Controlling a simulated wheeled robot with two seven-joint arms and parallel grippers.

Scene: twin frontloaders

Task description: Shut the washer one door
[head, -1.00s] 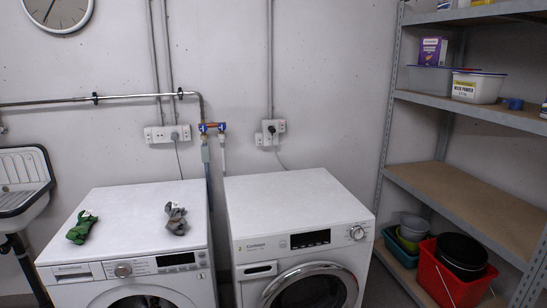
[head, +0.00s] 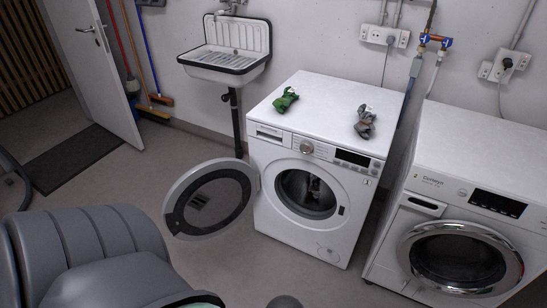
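The left white washer (head: 318,225) stands against the wall with its round door (head: 167,205) swung wide open. The door hangs from the left side of the opening and sticks out to the left and forward. The dark drum opening (head: 306,194) is uncovered, and something grey shows inside it. A second white front loader, marked 2 (head: 390,249), stands to the right with its chrome-ringed door (head: 459,258) shut. Large grey parts of my own body fill the lower left. I see neither gripper's fingers.
Green gloves (head: 285,99) and grey gloves (head: 365,122) lie on the left washer's top. A sink (head: 224,72) with a black drain pipe stands behind the open door. Brooms, a dark mat (head: 75,160) and a white room door (head: 103,70) are at left. Grey floor is clear before the washer.

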